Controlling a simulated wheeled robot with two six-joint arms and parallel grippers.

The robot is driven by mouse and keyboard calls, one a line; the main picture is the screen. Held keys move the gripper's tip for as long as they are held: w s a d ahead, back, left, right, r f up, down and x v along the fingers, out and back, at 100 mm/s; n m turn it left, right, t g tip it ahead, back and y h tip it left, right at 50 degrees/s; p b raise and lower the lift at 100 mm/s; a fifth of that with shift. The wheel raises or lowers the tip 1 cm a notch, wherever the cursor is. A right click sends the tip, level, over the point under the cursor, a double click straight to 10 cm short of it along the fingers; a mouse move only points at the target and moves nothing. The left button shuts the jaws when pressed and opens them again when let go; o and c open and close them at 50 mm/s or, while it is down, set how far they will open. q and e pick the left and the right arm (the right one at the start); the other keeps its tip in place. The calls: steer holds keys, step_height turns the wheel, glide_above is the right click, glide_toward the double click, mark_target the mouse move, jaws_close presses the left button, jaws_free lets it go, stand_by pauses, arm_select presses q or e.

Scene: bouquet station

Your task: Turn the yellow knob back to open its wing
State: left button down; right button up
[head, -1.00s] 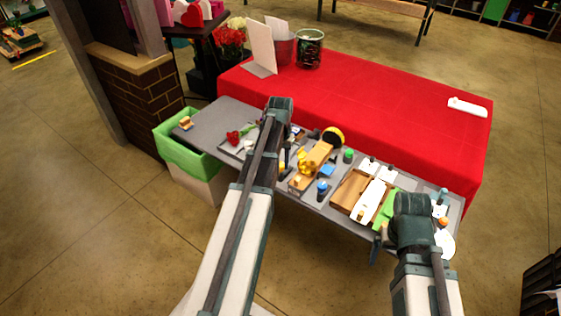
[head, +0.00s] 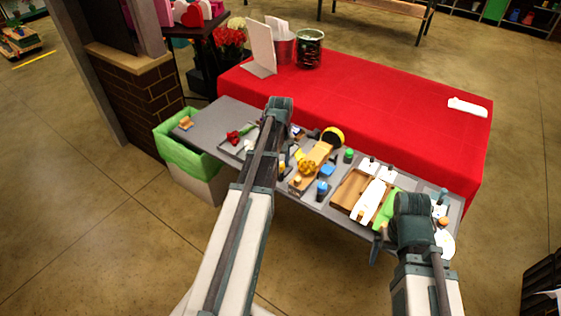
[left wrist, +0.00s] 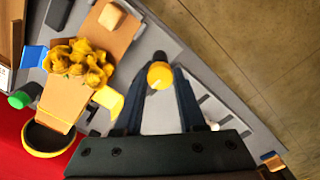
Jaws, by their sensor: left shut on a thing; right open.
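The yellow knob (left wrist: 160,78) is between the fingertips of my left gripper (left wrist: 161,84) in the left wrist view, and the gripper is shut on it. A flat yellow piece (left wrist: 108,101), which looks like the wing, lies beside the brown board (left wrist: 63,97) near the knob. Yellow flowers (left wrist: 78,61) lie on the board; they also show in the head view (head: 307,167). In the head view my left arm hides its own fingertips and the knob. My right gripper (head: 377,249) is open at the table's front edge, partly hidden by its wrist.
A blue piece (left wrist: 32,57), a green cylinder (left wrist: 19,99) and a black and yellow round thing (left wrist: 48,138) surround the board. A wooden tray (head: 345,190) lies to the right. A red-covered table (head: 400,110) stands behind. A green-lined bin (head: 185,150) stands left.

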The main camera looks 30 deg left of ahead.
mark_target(280, 164)
stand_by(0.3)
arm_select(q)
steer(key=c, duration=0.5)
jaws_free()
steer(key=shift+r, duration=0.15)
step_height(280, 164, up, 14)
steer(key=p, duration=1.4)
steer(key=shift+f, duration=0.2)
steer(key=shift+f, duration=0.15)
step_height(280, 164, down, 13)
steer(key=b, duration=1.3)
steer(key=shift+f+b, duration=0.1)
steer(key=shift+b, duration=0.2)
